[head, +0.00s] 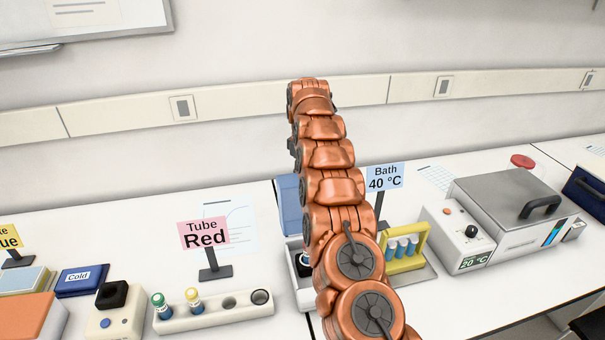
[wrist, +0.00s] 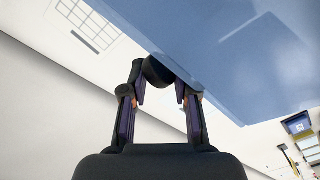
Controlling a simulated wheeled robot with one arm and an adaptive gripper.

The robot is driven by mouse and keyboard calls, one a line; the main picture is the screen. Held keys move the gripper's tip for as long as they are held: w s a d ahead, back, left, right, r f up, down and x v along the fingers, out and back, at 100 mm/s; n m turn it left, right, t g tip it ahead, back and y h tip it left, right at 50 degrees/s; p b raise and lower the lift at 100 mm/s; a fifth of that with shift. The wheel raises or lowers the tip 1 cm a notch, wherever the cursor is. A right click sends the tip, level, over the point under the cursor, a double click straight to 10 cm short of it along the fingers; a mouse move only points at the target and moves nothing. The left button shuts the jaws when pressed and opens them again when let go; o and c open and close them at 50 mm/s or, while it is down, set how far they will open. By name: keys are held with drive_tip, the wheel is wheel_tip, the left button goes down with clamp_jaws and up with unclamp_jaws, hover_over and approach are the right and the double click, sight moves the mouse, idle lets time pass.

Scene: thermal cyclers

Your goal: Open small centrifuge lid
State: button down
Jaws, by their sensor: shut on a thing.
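The small centrifuge stands behind my arm in the head view; only the left part of its white body (head: 298,284) shows. Its blue lid (head: 289,208) stands raised, roughly upright, at the back of the body. In the wrist view the lid (wrist: 225,60) is a large see-through blue panel across the upper right. My gripper (wrist: 160,85) has its two fingers on either side of a dark rounded piece (wrist: 157,71) at the lid's edge, and is shut on it. My arm hides the gripper and most of the centrifuge in the head view.
Left of the centrifuge are a white tube rack (head: 215,312) and the "Tube Red" sign (head: 204,234). To the right are a yellow tube rack (head: 407,263), the "Bath 40 °C" sign (head: 385,178) and a water bath (head: 512,212). The wall stands behind the bench.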

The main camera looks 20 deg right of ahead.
drive_tip(key=shift+d+r, duration=0.2)
drive_tip(key=shift+d, duration=0.45)
drive_tip(key=c, duration=1.2)
unclamp_jaws()
drive_tip(key=shift+w+d, duration=0.1)
drive_tip(key=o, duration=0.4)
drive_tip(key=shift+a+f, duration=0.1)
drive_tip(key=shift+a, duration=0.1)
drive_tip(key=shift+a, duration=0.2)
